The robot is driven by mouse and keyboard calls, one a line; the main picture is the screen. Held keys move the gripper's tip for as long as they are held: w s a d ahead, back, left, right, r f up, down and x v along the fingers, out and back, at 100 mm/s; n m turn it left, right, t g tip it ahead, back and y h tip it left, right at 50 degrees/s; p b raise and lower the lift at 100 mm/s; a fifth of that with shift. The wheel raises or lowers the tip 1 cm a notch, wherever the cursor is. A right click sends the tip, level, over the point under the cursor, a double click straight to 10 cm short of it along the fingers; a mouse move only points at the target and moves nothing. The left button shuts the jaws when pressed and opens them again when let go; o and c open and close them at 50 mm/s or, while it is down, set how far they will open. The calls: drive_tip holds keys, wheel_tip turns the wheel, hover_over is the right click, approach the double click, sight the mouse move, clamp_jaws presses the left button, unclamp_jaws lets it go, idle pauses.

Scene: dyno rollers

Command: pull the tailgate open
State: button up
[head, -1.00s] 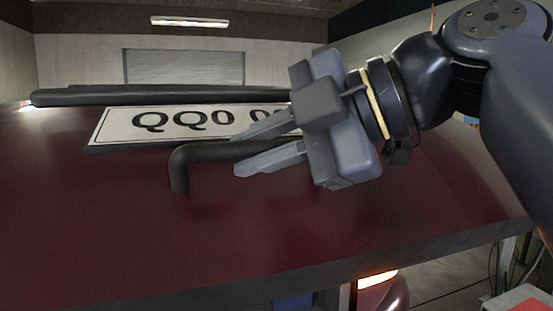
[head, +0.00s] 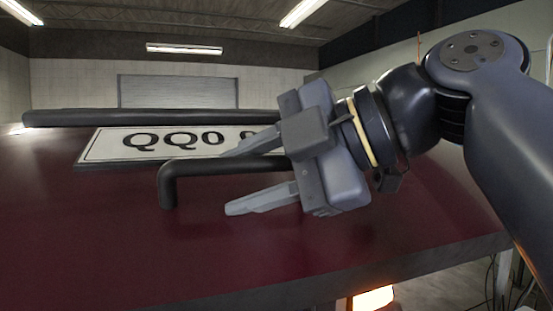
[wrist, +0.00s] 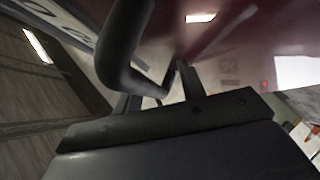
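The tailgate (head: 120,225) is a dark red panel filling the lower head view, with a white number plate (head: 110,146) near its far edge. A dark bent bar handle (head: 190,168) stands on it in front of the plate. My gripper (head: 226,182) is open at the handle, its fingers spread apart. In the head view, one finger shows on the plate side of the bar and the other on the near side. The gripper hides the handle's right end. In the wrist view the handle (wrist: 118,50) looms large close to the fingers; whether it touches them I cannot tell.
A dark bar (head: 80,117) runs along the tailgate's far edge. An orange-lit lamp (head: 371,298) shows below the near edge at the bottom. Cables (head: 500,285) hang at the lower right. The room behind has a grey shutter (head: 178,92).

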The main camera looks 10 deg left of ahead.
drive_tip(key=shift+w+d+r, duration=0.1)
drive_tip(key=shift+d+r, duration=0.1)
drive_tip(key=shift+d, duration=0.35)
drive_tip(key=v, duration=1)
drive_tip(key=shift+s, duration=0.35)
drive_tip(key=shift+a, duration=0.1)
